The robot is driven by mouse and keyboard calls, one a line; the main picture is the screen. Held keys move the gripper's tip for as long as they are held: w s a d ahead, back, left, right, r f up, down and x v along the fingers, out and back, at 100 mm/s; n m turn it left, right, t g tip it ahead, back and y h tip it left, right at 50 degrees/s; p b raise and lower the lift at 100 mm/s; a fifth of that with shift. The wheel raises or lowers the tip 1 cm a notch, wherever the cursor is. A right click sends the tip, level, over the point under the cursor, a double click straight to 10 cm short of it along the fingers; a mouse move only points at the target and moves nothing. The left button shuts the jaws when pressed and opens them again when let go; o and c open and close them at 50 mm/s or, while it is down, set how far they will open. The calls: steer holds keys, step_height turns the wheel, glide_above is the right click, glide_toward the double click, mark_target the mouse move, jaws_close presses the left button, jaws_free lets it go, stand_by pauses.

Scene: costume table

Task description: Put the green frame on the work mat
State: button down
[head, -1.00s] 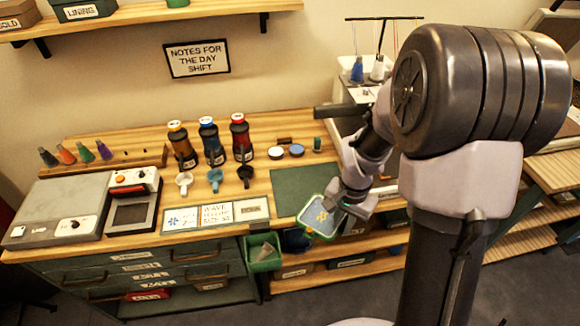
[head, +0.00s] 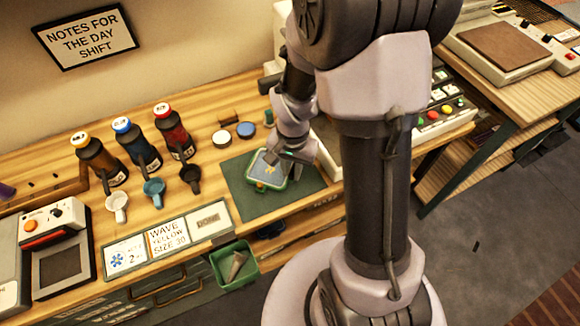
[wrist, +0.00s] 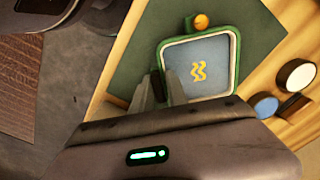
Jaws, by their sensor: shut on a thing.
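The green frame (head: 266,183) is a rounded square with a grey-blue panel and a yellow wavy mark. It is over the dark green work mat (head: 305,186) on the wooden table. In the wrist view the frame (wrist: 233,62) lies over the mat (wrist: 176,17), with an orange knob at its edge. My gripper (wrist: 163,88) is shut on the frame's near edge. In the head view my gripper (head: 283,160) is at the frame's upper right side. I cannot tell whether the frame touches the mat.
Three bottles (head: 140,145) and three small cups (head: 153,192) stand left of the mat. Several lids and small items (head: 245,130) lie behind it. Label cards (head: 168,238) line the front edge, above a green bin (head: 235,265). A control box (head: 430,115) is at right.

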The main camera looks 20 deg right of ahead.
steer(key=shift+f, duration=0.2)
steer(key=c, duration=1.3)
jaws_free()
steer(key=shift+r, duration=0.1)
steer(key=s+a+r+n+t+p, duration=0.1)
steer(key=s+a+r+p, duration=0.15)
steer(key=r, duration=0.85)
steer(key=s+a+r+n+t+p, duration=0.1)
steer(key=r+p, duration=0.2)
steer(key=r, duration=0.8)
steer(key=s+a+r+n+t+y, duration=0.1)
steer(key=s+a+r+n+t, duration=0.1)
steer(key=s+a+r, duration=0.3)
steer(key=s+r+t, duration=0.1)
steer(key=s+r, duration=0.2)
steer(key=shift+a+n+t+y, duration=0.3)
steer(key=shift+a+y, duration=0.05)
steer(key=shift+y, duration=0.05)
steer(key=shift+s, duration=0.1)
